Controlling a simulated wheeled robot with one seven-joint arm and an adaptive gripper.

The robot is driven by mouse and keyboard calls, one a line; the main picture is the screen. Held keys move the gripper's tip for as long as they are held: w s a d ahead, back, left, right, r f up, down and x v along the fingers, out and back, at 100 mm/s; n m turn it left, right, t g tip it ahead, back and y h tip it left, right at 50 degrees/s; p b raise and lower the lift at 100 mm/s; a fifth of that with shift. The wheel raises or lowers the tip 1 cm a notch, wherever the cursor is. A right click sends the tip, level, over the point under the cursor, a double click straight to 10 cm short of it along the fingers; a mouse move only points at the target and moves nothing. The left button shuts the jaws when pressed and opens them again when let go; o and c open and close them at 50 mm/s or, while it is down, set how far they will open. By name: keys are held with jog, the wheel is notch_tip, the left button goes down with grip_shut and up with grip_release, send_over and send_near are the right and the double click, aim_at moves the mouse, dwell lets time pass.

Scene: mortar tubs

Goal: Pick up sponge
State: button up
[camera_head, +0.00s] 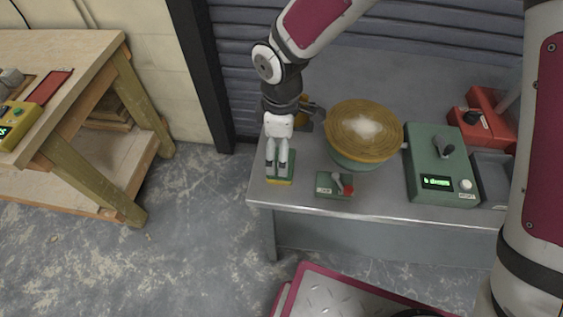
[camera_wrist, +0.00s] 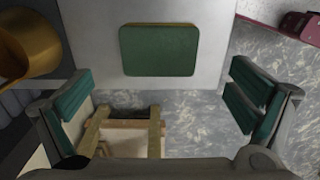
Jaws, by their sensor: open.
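The sponge (camera_head: 281,181) is a green and yellow block at the left edge of the metal table (camera_head: 262,195). In the wrist view the sponge (camera_wrist: 158,51) shows its green top face with a thin yellow edge, lying flat and ahead of the fingers. My gripper (camera_head: 277,168) points down over the sponge in the head view and hides part of it. In the wrist view my gripper (camera_wrist: 163,101) has its two green-padded fingers spread wide with nothing between them. Whether the fingertips touch the sponge cannot be told.
A round tan-topped tub (camera_head: 363,133) stands right of my gripper. A small green switch box (camera_head: 333,186) with a red part sits near the front edge. A green scale-like unit (camera_head: 440,165) is farther right. A brass container (camera_wrist: 28,42) shows at the wrist view's left. A wooden bench (camera_head: 85,60) stands left.

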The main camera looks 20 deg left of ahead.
jog(key=shift+f+p, duration=0.45)
jog(key=shift+f, duration=2.65)
jog(key=c, duration=0.7)
